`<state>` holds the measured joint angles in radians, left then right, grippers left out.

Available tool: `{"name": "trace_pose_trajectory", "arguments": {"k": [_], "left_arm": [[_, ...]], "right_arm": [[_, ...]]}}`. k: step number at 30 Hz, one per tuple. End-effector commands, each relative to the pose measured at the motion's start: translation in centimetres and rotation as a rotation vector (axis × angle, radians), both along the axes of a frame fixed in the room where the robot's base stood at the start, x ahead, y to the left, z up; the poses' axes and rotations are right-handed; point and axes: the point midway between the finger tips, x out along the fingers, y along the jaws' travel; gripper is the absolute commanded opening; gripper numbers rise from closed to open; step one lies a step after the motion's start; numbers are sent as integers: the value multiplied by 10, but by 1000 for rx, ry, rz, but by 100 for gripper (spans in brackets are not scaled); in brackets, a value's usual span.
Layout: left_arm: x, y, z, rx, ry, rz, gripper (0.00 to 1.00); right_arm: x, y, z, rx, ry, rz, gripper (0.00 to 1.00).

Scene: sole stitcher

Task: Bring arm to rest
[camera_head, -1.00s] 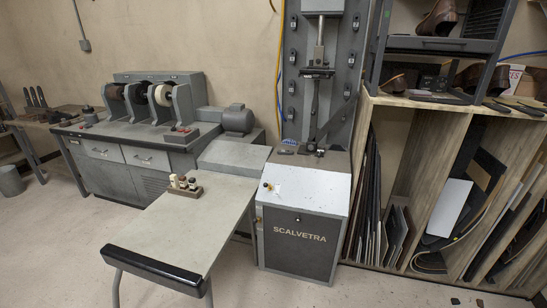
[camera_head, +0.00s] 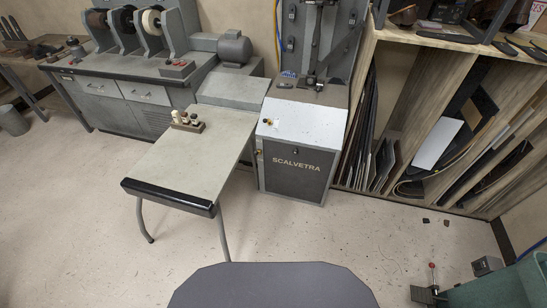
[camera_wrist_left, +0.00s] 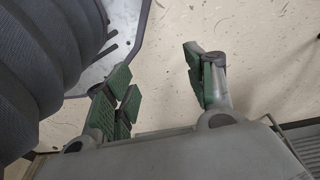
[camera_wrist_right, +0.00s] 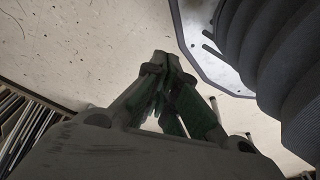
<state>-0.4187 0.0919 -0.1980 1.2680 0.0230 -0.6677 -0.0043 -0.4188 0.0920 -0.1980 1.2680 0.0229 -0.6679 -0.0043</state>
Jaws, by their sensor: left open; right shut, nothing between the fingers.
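My left gripper (camera_wrist_left: 160,85) shows in the left wrist view with its green-padded fingers spread wide and nothing between them. My right gripper (camera_wrist_right: 168,75) shows in the right wrist view with its green-padded fingertips together and nothing held. Both hang over the pale speckled floor, close to my own dark ribbed column and base. Neither gripper shows in the head view. The sole stitcher, marked SCALVETRA (camera_head: 290,175), stands ahead, with a pale worktable (camera_head: 190,155) at its left.
A small rack of spools (camera_head: 187,122) stands on the worktable. A grey grinding bench (camera_head: 125,105) is at the left. A wooden shelf (camera_head: 395,45) with upright sheets is at the right. A green thing (camera_head: 490,290) is at the lower right.

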Motion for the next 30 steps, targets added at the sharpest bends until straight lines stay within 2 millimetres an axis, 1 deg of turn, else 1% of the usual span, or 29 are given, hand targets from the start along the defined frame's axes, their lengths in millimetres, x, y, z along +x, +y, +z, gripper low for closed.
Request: {"name": "trace_pose_trajectory", "arguments": {"k": [1, 16, 30], "left_arm": [[-6, 2, 4, 2, 6, 0, 55], [-58, 20, 4, 22, 32, -2, 55], [-115, 39, 17, 38, 57, -5, 55]], "right_arm": [[-5, -2, 4, -2, 5, 0, 0], [-58, -20, 4, -21, 31, 1, 0], [-116, -39, 17, -38, 58, 5, 0]]}}
